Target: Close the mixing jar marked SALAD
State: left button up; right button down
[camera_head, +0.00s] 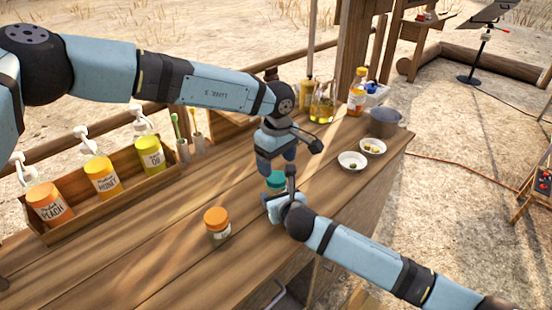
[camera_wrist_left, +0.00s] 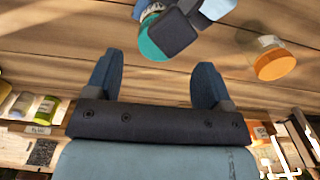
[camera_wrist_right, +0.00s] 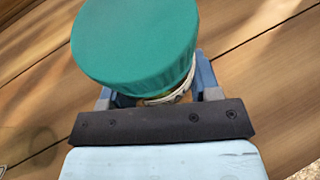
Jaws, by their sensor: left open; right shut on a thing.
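A jar with a teal lid (camera_head: 276,181) stands near the middle of the wooden table. The lid (camera_wrist_right: 135,40) sits on top of the jar in the right wrist view; I cannot tell whether it is tight. The jar's label is mostly hidden, and I cannot read SALAD. My right gripper (camera_head: 281,203) is shut on the jar body below the lid. My left gripper (camera_head: 277,165) is open and empty, pointing down just above the lid. In the left wrist view the teal lid (camera_wrist_left: 150,42) shows beyond the open fingers.
An orange-lidded jar (camera_head: 217,221) stands to the left on the table (camera_head: 160,245). A wooden rack (camera_head: 108,200) holds several pump bottles. Two small white bowls (camera_head: 352,162), a grey pot (camera_head: 385,123) and an oil bottle (camera_head: 322,103) stand at the back right.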

aim_at(276, 177)
pick_arm(q)
jog(key=shift+s+d+r, duration=0.35)
jog(key=shift+d, duration=0.1)
jog(key=shift+r, duration=0.35)
jog(key=shift+w+a+r, duration=0.2)
jog(key=shift+a+r, duration=0.1)
jog(key=shift+r, duration=0.2)
jog(key=shift+w+a+r, duration=0.2)
jog(key=shift+a+r, duration=0.05)
jog(key=shift+r, duration=0.25)
jog(key=shift+f, duration=0.15)
notch_tip(276, 177, down, 8)
jog(key=shift+r, duration=0.1)
